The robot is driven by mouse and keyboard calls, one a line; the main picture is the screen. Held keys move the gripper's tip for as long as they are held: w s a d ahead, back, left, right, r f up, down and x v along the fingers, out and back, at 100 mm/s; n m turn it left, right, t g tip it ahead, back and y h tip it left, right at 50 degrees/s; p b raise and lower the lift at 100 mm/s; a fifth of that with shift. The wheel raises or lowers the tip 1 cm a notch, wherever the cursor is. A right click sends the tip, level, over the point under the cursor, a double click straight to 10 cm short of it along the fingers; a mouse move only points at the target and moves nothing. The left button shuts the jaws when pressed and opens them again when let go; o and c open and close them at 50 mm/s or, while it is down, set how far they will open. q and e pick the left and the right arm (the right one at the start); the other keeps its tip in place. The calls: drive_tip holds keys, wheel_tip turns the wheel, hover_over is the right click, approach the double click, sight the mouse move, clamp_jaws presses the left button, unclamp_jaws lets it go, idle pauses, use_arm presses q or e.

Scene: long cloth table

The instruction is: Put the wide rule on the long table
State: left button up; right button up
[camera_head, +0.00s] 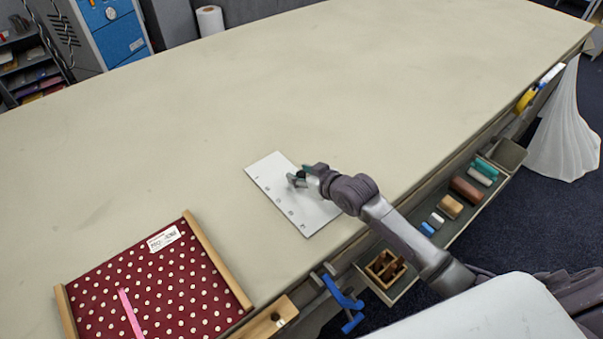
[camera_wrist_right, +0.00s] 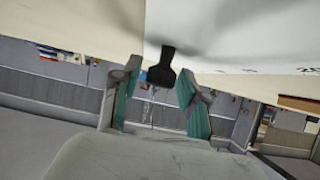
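The wide rule is a white flat plate (camera_head: 272,182) with small dark marks along one long edge. It appears to lie flat on the long table (camera_head: 330,80), close to its front edge. A black knob (camera_wrist_right: 162,68) stands on the rule. My right gripper (camera_head: 300,180) is over the rule at the knob. In the wrist view its two teal-padded fingers (camera_wrist_right: 160,88) are apart on either side of the knob, with a gap visible. The gripper hides part of the rule in the head view. My left gripper is not in view.
A dark red dotted cloth board (camera_head: 150,285) with wooden side rails lies at the left front. A trough (camera_head: 455,215) with blocks and a wooden box hangs along the front edge, beside a blue clamp (camera_head: 345,300). The table's middle and far side are clear.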

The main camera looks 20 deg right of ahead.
idle(0.3)
drive_tip(key=b+v, duration=0.1)
drive_tip(key=v, duration=1.1)
drive_tip(key=shift+s+f, duration=0.1)
